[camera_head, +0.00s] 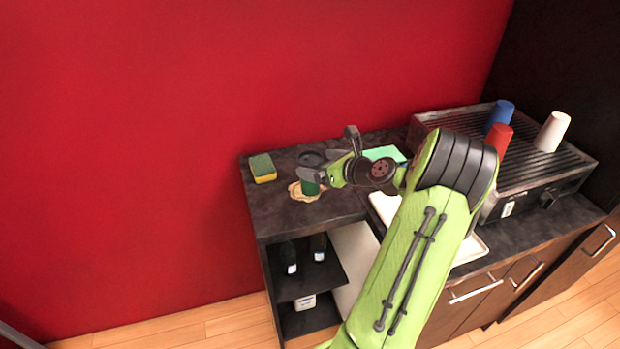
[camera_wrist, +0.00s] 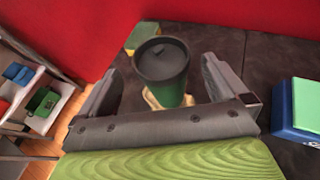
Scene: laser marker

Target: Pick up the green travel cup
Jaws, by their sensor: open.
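The green travel cup (camera_wrist: 163,78) stands upright with a dark lid in the wrist view, between the two fingers of my gripper (camera_wrist: 165,85). The fingers are spread, with a visible gap on either side of the cup. In the head view the cup (camera_head: 309,187) is partly hidden by my gripper (camera_head: 326,168), which is at the left part of the dark counter. A tan, crumpled-looking piece (camera_head: 304,194) lies under or against the cup's base; which of these I cannot tell.
A green and yellow sponge (camera_head: 263,168) lies left of the cup near the red wall. A green-topped blue box (camera_wrist: 298,108) lies to the right in the wrist view. Blue (camera_head: 499,115), red (camera_head: 498,139) and white cups (camera_head: 552,131) stand on the machine at right.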

